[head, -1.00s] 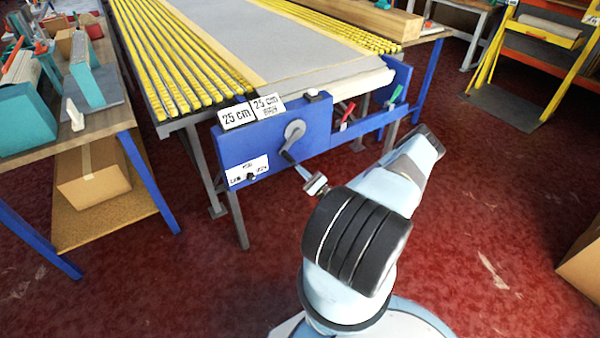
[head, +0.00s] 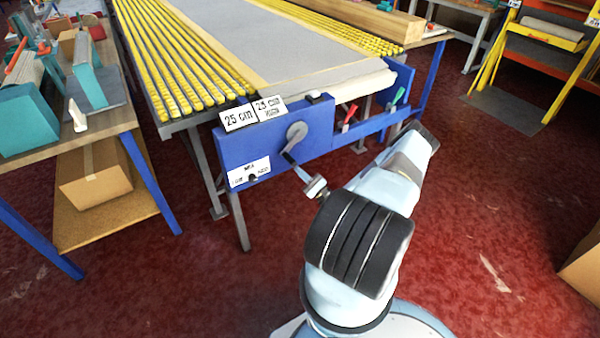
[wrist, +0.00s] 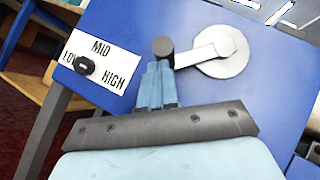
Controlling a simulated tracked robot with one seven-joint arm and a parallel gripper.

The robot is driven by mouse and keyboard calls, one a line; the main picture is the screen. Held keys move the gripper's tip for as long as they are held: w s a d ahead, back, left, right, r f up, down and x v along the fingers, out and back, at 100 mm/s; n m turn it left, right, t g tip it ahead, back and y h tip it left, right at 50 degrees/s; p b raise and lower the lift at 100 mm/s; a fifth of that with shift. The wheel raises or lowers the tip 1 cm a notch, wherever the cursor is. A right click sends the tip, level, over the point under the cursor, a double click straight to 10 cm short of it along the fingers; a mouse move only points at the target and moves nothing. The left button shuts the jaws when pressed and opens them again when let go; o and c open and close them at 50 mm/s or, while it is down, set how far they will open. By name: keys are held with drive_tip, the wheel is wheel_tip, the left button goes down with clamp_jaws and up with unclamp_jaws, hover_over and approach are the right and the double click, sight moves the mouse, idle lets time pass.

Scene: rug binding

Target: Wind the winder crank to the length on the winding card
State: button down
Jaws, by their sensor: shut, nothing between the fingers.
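The winder crank has a pale round hub (head: 297,131) on the blue winder end panel (head: 320,122). Its short arm points down-left in the head view, and left from the hub (wrist: 220,52) in the wrist view. The dark crank knob (wrist: 163,45) is at the arm's end. My gripper (head: 294,163) is at the knob; its light-blue fingers (wrist: 158,84) are together with nothing between them. The tips are just below the knob in the wrist view; I cannot tell whether they touch it.
A LOW/MID/HIGH dial (wrist: 85,65) is left of the crank. Red (head: 349,113) and green (head: 396,96) levers are to the right. Yellow rolls (head: 180,65) and grey rug (head: 300,45) lie on the table behind.

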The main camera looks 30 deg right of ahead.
drive_tip(key=w+f+v, duration=0.1)
drive_tip(key=v, duration=1.1)
drive_tip(key=shift+f, duration=0.3)
drive_tip(key=shift+s, duration=0.1)
